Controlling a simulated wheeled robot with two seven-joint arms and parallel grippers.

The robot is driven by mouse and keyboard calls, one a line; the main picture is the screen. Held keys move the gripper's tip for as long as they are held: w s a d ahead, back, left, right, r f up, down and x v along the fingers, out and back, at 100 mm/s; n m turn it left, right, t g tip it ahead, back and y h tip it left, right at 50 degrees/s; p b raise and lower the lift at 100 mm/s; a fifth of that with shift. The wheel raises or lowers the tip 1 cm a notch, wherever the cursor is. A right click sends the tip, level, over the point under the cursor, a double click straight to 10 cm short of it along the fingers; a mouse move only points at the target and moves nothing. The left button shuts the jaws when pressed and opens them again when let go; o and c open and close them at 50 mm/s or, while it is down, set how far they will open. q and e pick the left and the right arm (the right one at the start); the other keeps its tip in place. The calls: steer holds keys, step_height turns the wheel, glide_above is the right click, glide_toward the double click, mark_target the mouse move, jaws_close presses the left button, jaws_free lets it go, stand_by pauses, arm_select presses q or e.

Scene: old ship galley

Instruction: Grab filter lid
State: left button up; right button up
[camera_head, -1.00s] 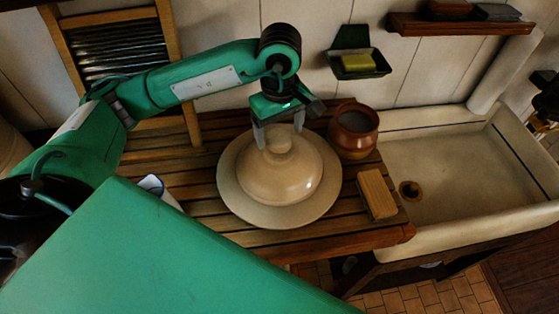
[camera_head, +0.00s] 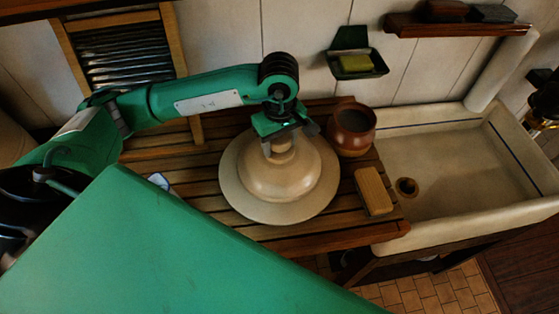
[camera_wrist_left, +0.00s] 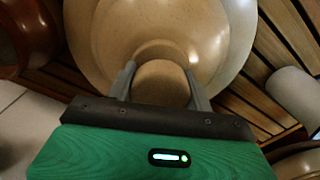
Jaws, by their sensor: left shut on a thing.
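The filter lid (camera_head: 280,178) is a cream, domed ceramic lid with a round knob and a wide rim. It sits on the slatted wooden counter in the head view. My left gripper (camera_head: 278,148) reaches down from above and is shut on the lid's knob. In the left wrist view the two grey fingers (camera_wrist_left: 160,85) stand on either side of the knob, with the lid's dome (camera_wrist_left: 150,25) beyond. Whether a dish lies beneath the lid is hard to tell. My right gripper is not in view.
A brown pot (camera_head: 352,128) stands close to the lid's right. A wooden block (camera_head: 374,190) lies near the counter's right end. A pale sink (camera_head: 450,215) adjoins on the right. A soap dish (camera_head: 356,66) and a shelf (camera_head: 460,27) are on the wall.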

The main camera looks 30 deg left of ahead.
arm_select(q)
jaws_close()
steer(key=shift+d+r+b, duration=0.1)
steer(key=shift+b, duration=0.6)
steer(key=shift+r, duration=0.3)
step_height(320, 180, up, 6)
steer(key=b, duration=0.3)
steer(key=shift+s, duration=0.1)
steer(key=s+d+b, duration=0.6)
steer(key=s+d, duration=0.6)
steer(key=s, duration=0.3)
steer(key=shift+s+r+b, duration=0.15)
steer(key=shift+s+b, duration=0.1)
steer(key=shift+b, duration=0.05)
